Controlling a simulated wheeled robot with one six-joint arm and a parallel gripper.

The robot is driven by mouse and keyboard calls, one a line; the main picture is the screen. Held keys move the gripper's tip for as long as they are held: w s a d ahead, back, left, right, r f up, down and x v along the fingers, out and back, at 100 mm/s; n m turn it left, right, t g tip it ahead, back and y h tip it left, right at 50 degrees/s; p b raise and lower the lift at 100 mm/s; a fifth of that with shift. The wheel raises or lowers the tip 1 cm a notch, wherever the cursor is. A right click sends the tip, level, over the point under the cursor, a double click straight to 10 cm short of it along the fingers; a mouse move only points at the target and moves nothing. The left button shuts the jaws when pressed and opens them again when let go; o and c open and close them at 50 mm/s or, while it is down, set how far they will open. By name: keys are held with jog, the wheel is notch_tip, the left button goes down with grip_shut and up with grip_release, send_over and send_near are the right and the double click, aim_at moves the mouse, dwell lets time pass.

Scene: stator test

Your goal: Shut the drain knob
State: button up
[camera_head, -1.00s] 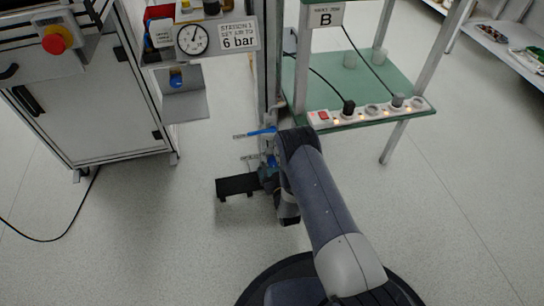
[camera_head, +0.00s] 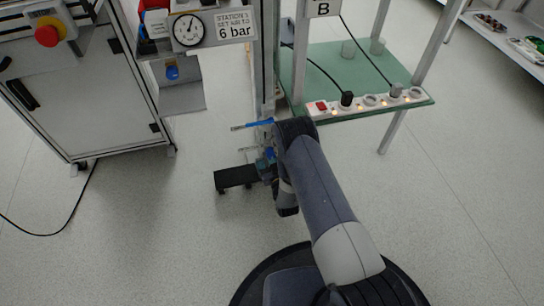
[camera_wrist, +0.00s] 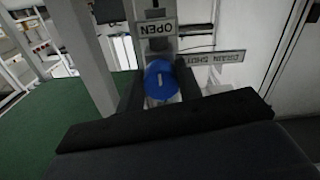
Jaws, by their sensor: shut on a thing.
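The drain knob (camera_wrist: 161,84) is round and blue with a short white mark on its face. In the wrist view it sits between the two dark fingers of my gripper (camera_wrist: 160,92), which is shut on it. The white mark runs roughly up and down in that picture, in line with the OPEN plate (camera_wrist: 156,28), which appears upside down. A DRAIN SHUT plate (camera_wrist: 214,58) is to the right of the knob, also upside down. In the head view my gripper (camera_head: 268,165) is low by the post, and the knob is mostly hidden there.
A blue-handled lever (camera_head: 259,124) is just above my gripper. A green shelf (camera_head: 360,68) with a power strip (camera_head: 368,103) stands to the right. A cabinet (camera_head: 90,110) with a red button (camera_head: 47,36) is at the left. The floor between is clear.

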jog(key=m, duration=0.4)
jog(key=shift+a+m, duration=0.1)
jog(key=shift+m, duration=0.3)
jog(key=m, duration=0.5)
jog(key=shift+m, duration=0.4)
jog(key=o, duration=1)
jog(key=shift+s, duration=0.1)
